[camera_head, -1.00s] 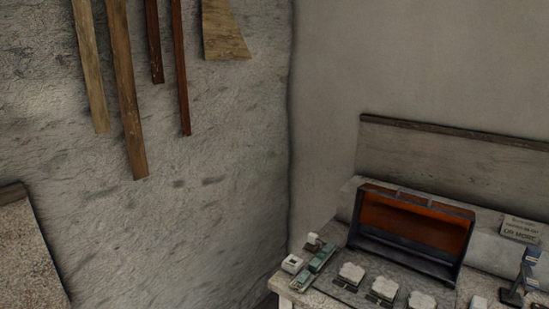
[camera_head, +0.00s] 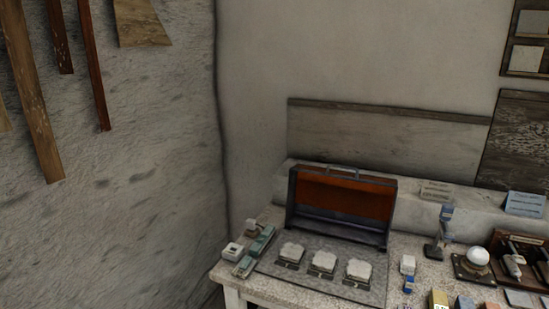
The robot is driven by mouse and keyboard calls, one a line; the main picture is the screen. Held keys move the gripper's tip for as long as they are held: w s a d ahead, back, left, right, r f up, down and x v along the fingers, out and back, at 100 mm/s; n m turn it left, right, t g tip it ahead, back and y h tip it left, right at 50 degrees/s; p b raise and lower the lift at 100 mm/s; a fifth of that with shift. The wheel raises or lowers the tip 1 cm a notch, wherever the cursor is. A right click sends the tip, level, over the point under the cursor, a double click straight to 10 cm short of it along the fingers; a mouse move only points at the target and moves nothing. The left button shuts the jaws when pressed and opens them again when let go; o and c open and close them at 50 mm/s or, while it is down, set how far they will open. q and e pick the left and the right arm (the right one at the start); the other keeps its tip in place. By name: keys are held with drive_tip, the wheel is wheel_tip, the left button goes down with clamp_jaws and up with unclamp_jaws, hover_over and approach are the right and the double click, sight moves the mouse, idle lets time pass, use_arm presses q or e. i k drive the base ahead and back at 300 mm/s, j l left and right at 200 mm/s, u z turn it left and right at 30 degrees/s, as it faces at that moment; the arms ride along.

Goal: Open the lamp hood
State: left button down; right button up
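A dark box-shaped hood (camera_head: 344,203) stands at the back of the workbench, right of the room corner. It has a dark frame, a rust-orange panel inside and a handle (camera_head: 343,172) on its top edge. I take it to be the lamp hood, but no lamp shows clearly. Its lower inside is dark, and I cannot tell how far it is open. Neither of my grippers is in view.
The bench (camera_head: 232,278) carries several pale plaster pieces (camera_head: 322,262) on a grey slab before the hood. Green blocks (camera_head: 254,252) lie left. A white sphere (camera_head: 478,256) on a dark base and a blue-grey stand (camera_head: 442,232) are right. The rough wall (camera_head: 130,200) stands left.

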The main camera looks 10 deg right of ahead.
sight(369, 201)
drive_tip(key=i+l, duration=0.15)
drive_tip(key=l, duration=0.25)
drive_tip(key=i+l, duration=0.15)
drive_tip(key=l, duration=0.25)
drive_tip(key=i+l+z, duration=0.1)
drive_tip(key=l, duration=0.3)
drive_tip(key=i, duration=0.05)
